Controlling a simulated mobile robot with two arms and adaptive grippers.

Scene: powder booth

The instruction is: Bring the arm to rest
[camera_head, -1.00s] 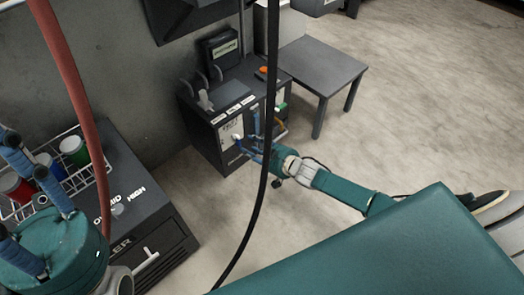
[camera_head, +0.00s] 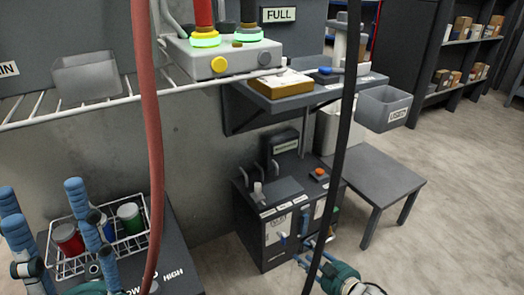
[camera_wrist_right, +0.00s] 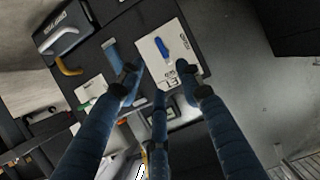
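My left gripper (camera_head: 42,192) is at the left of the head view, with its blue fingers spread apart and nothing seen between them. It stands in front of the wire basket. My right gripper (camera_head: 308,248) is low in the head view, close to the front of a dark cabinet (camera_head: 268,242). Its teal arm comes in from the bottom right. In the right wrist view the three blue fingers (camera_wrist_right: 160,88) are apart and empty. They point at the cabinet's white panel (camera_wrist_right: 168,58), which has a blue handle (camera_wrist_right: 161,47). Contact with the cabinet cannot be told.
The wire basket (camera_head: 62,262) holds red, blue and green canisters. A grey table (camera_head: 385,178) stands right of the cabinet. A shelf (camera_head: 300,100) with a grey bin (camera_head: 385,108) is above. Red and black hoses hang across the view. The floor at right is clear.

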